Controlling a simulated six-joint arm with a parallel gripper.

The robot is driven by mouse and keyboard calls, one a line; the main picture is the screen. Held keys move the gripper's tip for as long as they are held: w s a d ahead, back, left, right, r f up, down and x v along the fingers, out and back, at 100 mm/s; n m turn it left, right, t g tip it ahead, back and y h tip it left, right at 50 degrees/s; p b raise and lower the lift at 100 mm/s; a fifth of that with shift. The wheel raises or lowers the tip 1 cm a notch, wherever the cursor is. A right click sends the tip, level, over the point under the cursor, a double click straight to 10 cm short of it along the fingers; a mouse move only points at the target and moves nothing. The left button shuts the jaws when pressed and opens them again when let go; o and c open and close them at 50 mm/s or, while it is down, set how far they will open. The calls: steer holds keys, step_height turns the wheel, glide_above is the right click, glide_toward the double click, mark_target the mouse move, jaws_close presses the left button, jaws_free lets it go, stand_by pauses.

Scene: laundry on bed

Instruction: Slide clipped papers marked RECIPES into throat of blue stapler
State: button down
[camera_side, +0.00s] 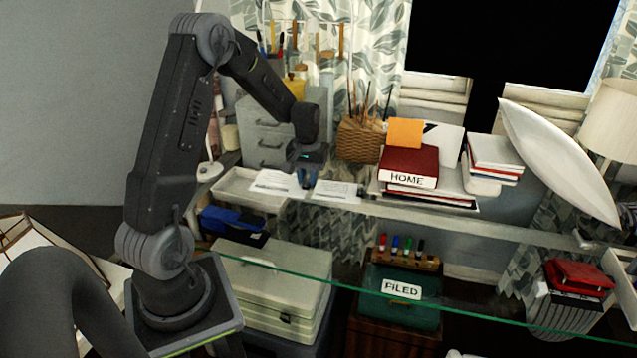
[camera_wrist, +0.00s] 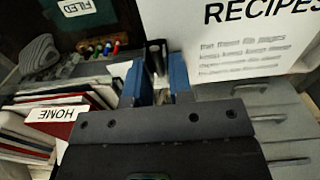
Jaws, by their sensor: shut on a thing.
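The papers marked RECIPES (camera_wrist: 250,45) fill the upper right of the wrist view, close to the camera. In the side view, a white printed sheet (camera_side: 274,181) beside the fingers appears to be these papers. My gripper (camera_wrist: 157,85) is shut, with a dark, clip-like piece between its blue fingertips; the exact grip is partly hidden. In the side view my gripper (camera_side: 303,178) is just above the glass shelf's left part. A blue object that looks like the stapler (camera_side: 232,220) is lower left of my gripper. Its throat is not clear, and I cannot find it in the wrist view.
Another printed sheet (camera_side: 337,191) lies right of my gripper. Beyond it are the red HOME book (camera_side: 409,165) on stacked books and a wicker basket (camera_side: 359,140). Grey drawers (camera_side: 262,135) stand behind. A green FILED box (camera_side: 402,292) and a pale case (camera_side: 270,283) are below.

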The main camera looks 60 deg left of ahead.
steer(key=m, duration=0.1)
glide_toward(301, 247)
steer(key=w+d, duration=0.1)
steer(key=w+d+f, duration=0.1)
steer(key=w+d, duration=0.3)
steer(key=shift+d+f, duration=0.1)
steer(key=shift+f, duration=0.2)
steer(key=shift+d+f, duration=0.15)
steer(key=shift+f, duration=0.15)
steer(key=shift+s+a+f, duration=0.15)
steer(key=shift+f, duration=0.55)
steer(key=shift+s+a+f, duration=0.1)
steer(key=shift+f, duration=0.6)
steer(key=shift+s+a+f, duration=0.15)
steer(key=shift+f, duration=0.55)
steer(key=shift+s+a, duration=2.1)
steer(key=shift+a, duration=0.15)
steer(key=c, duration=0.9)
jaws_free()
steer(key=shift+c, duration=0.2)
